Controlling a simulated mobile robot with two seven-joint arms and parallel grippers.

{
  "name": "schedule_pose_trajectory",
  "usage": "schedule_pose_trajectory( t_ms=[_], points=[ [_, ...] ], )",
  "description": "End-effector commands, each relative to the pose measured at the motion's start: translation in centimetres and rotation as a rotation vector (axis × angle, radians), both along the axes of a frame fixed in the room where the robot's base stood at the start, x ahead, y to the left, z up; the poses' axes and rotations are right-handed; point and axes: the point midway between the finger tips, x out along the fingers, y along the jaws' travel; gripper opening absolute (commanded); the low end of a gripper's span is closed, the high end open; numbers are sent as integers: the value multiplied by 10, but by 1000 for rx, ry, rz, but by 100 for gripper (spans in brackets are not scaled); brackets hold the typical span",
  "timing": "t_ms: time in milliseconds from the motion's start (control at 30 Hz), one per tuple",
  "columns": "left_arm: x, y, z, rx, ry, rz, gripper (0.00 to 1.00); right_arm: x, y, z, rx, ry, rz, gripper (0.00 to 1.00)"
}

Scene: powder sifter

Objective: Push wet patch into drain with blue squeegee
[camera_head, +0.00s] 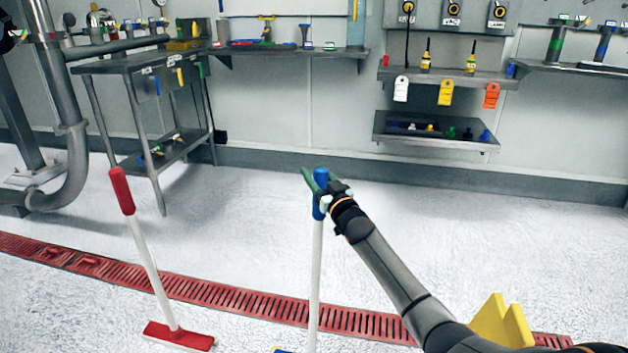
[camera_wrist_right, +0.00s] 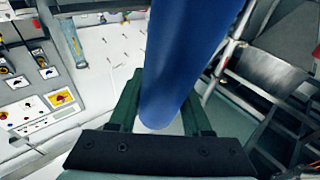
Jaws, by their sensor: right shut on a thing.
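The blue squeegee stands upright in the head view, with a blue grip (camera_head: 320,208), a white pole (camera_head: 316,270) and a bit of its blue head (camera_head: 283,350) at the bottom edge. My right gripper (camera_head: 320,185) is shut on the blue grip. The grip also fills the middle of the right wrist view (camera_wrist_right: 185,60), between the green fingers (camera_wrist_right: 160,115). The drain is a long red grating (camera_head: 240,299) running across the floor behind the squeegee head. I cannot make out a wet patch on the pale floor. My left gripper is not in view.
A red squeegee (camera_head: 148,250) stands to the left, its head (camera_head: 178,336) near the drain. A yellow object (camera_head: 500,322), perhaps a floor sign, is at lower right. A metal table (camera_head: 130,66), pipes and wall shelves line the back. The floor between wall and drain is clear.

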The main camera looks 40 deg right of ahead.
Motion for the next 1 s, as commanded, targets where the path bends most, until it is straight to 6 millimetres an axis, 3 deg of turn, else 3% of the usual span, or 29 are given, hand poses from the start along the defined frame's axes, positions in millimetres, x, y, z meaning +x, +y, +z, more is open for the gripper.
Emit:
schedule_pose_trajectory(
  t_ms=[1000],
  points=[
    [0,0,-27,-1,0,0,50,31,-38,1,-12,-3,-3,0]
  ],
)
